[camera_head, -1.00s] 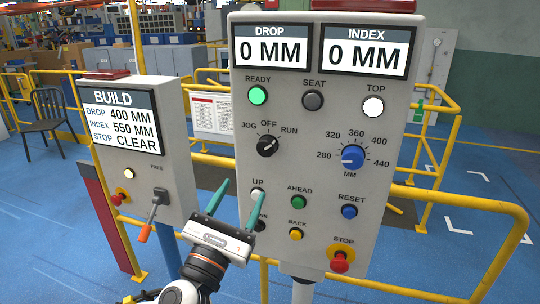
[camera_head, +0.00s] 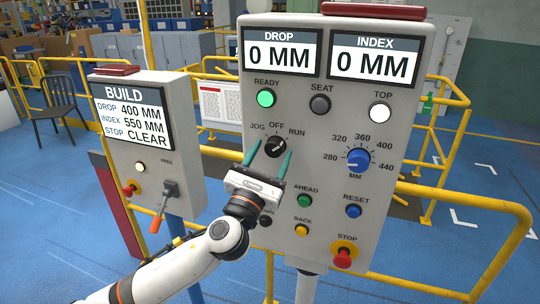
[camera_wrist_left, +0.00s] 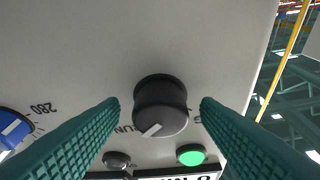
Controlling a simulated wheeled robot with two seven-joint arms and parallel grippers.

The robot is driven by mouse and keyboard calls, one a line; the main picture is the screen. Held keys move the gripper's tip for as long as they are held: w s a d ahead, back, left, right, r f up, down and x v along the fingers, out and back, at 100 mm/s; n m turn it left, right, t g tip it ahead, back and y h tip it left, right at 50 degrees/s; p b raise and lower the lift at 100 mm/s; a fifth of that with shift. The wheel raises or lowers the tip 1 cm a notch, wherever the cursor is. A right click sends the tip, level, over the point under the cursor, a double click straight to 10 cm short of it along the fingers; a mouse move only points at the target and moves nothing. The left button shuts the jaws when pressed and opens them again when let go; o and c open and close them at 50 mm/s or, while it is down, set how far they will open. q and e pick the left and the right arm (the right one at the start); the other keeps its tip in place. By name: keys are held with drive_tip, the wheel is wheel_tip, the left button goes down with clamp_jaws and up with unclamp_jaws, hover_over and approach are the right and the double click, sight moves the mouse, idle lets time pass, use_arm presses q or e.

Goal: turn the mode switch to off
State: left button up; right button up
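The mode switch (camera_head: 275,146) is a black round knob with a white pointer, on the grey control panel under the JOG, OFF and RUN labels. Its pointer is turned up and right, toward RUN. It also shows in the left wrist view (camera_wrist_left: 160,104), with the pointer toward the lower left, by the RUN label. My left gripper (camera_head: 274,149) is open, its two teal fingers reaching up toward the switch. In the left wrist view the fingers (camera_wrist_left: 160,105) stand to either side of the knob with gaps, not touching it. My right gripper is not in view.
The blue MM dial (camera_head: 358,160) is right of the switch. Green READY (camera_head: 266,98) and grey SEAT (camera_head: 320,104) lamps are above. AHEAD (camera_head: 305,201), BACK (camera_head: 302,230) and STOP (camera_head: 343,257) buttons are below. A BUILD panel (camera_head: 183,180) stands at left.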

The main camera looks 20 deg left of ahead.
use_arm(q)
drive_tip(key=c, duration=1)
drive_tip(key=shift+o, duration=0.2)
drive_tip(key=shift+f+n, duration=0.1)
drive_tip(key=shift+n, duration=0.3)
drive_tip(key=n+y, duration=0.1)
drive_tip(key=n, duration=0.1)
drive_tip(key=n+y, duration=0.2)
drive_tip(key=n, duration=0.1)
drive_tip(key=shift+d+y+b, duration=0.2)
drive_tip(key=shift+y+b, duration=0.1)
drive_tip(key=shift+b, duration=0.1)
drive_tip(key=n+y, duration=0.2)
drive_tip(key=n, duration=0.2)
drive_tip(key=shift+d+n+g+y, duration=0.1)
drive_tip(key=shift+n+g+y, duration=0.25)
drive_tip(key=shift+n, duration=0.7)
drive_tip(key=shift+d+n+g+y, duration=0.15)
drive_tip(key=shift+n+y, duration=0.3)
drive_tip(key=shift+n, duration=0.6)
drive_tip(key=shift+a, duration=0.1)
drive_tip(key=o, duration=1)
